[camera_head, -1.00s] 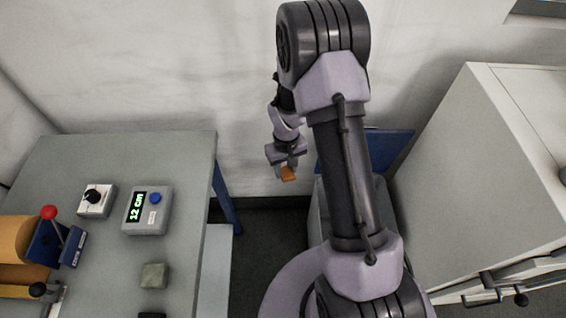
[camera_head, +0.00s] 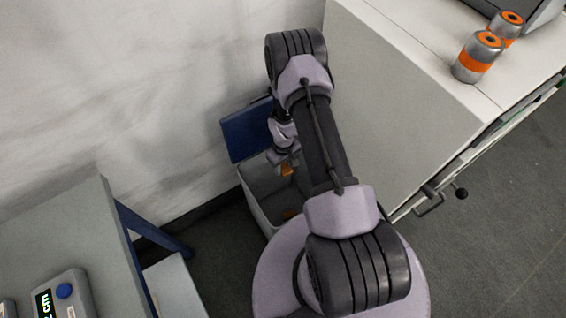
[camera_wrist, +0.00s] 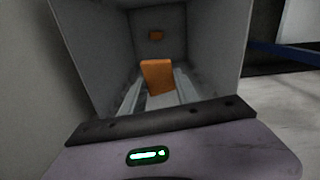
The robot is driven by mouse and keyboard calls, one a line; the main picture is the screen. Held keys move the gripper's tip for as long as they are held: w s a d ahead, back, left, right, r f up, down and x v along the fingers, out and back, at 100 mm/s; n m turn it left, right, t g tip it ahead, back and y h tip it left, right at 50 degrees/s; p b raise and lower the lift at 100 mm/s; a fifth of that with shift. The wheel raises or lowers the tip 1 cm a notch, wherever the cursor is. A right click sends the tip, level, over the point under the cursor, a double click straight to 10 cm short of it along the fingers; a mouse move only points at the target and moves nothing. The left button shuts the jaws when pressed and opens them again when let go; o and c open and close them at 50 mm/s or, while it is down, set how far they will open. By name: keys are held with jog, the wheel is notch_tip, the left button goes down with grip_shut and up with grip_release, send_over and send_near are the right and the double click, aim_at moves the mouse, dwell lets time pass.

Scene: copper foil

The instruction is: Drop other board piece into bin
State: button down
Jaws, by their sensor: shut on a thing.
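My gripper (camera_head: 284,163) is shut on an orange-copper board piece (camera_head: 287,170). In the wrist view the held board piece (camera_wrist: 157,78) stands between the fingers, in front of the grey inside of the bin. The bin (camera_head: 252,208) is a grey box with its blue lid (camera_head: 245,132) open against the wall. The gripper is over the bin's opening, which my arm partly hides.
A white cabinet (camera_head: 405,105) stands right of the bin, with two silver-orange canisters (camera_head: 478,57) on top. A grey table (camera_head: 60,230) with blue legs is at the left, carrying a device with a green display (camera_head: 65,296). Dark floor is open at the right.

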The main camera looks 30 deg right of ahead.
aim_at(283, 168)
notch_tip(283, 168, down, 3)
jog(key=shift+r+b, duration=0.15)
jog(key=shift+b, duration=0.4)
jog(key=c, duration=0.8)
grip_release()
jog(key=shift+r, duration=0.1)
jog(key=shift+c, duration=0.2)
jog(key=shift+r, duration=0.1)
notch_tip(283, 168, up, 17)
jog(key=p, duration=0.6)
jog(key=shift+p, duration=0.4)
jog(key=shift+r, duration=0.2)
